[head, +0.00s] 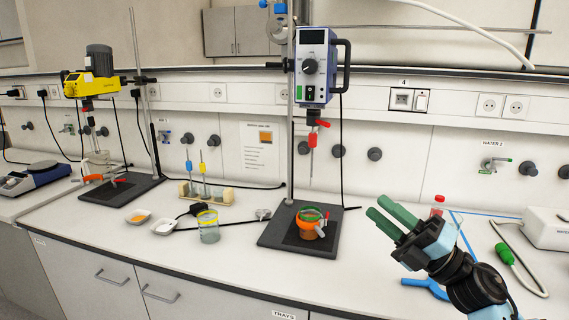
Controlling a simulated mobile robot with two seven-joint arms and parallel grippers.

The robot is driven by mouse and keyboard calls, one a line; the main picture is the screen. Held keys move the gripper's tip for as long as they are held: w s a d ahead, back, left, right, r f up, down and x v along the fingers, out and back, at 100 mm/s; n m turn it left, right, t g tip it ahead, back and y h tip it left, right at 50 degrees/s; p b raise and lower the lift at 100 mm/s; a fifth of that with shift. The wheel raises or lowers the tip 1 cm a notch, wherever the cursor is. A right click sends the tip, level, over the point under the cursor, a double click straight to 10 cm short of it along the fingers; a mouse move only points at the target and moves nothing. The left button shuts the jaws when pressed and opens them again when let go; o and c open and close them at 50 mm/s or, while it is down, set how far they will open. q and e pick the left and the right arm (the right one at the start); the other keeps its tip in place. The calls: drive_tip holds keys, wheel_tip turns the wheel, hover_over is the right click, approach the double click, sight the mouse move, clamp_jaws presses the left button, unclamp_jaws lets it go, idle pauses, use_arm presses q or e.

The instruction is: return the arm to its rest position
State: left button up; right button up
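My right gripper (379,206) comes in from the lower right, its two green fingers pointing up and left above the counter. The fingers show a small gap between them, with nothing seen in it. It is to the right of the orange-ringed beaker (310,230) on the dark stand base and apart from it. My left gripper is not in view.
An overhead stirrer (313,70) hangs on the middle stand; a yellow stirrer (90,85) is at left. A glass jar (208,232), a rack (205,193) and small dishes stand on the counter (190,268). A red-capped bottle (438,204) stands behind my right gripper. A green-handled hose (504,254) lies at right.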

drive_tip(key=s+d+f+m+t+h, duration=0.1)
drive_tip(key=s+f+m+t+h, duration=0.15)
drive_tip(key=f+m+h, duration=0.45)
drive_tip(key=s+d+f+m+t+h, duration=0.1)
drive_tip(key=s+f+m+h, duration=0.25)
drive_tip(key=f+m, duration=0.75)
drive_tip(key=s+d+f+m+t+h, duration=0.1)
drive_tip(key=s+f+m+h, duration=0.35)
drive_tip(key=f, duration=0.85)
drive_tip(key=s+f+m+g+h, duration=0.1)
drive_tip(key=s+f+m+g, duration=0.3)
drive_tip(key=s+f, duration=0.5)
drive_tip(key=s+f+m+g+h, duration=0.2)
drive_tip(key=s+f+m+g, duration=0.2)
drive_tip(key=s+f, duration=0.6)
drive_tip(key=s, duration=0.6)
drive_tip(key=shift+s+a+f+m+g, duration=0.15)
drive_tip(key=shift+a+f+m+g, duration=0.1)
drive_tip(key=shift+a+m+g, duration=0.1)
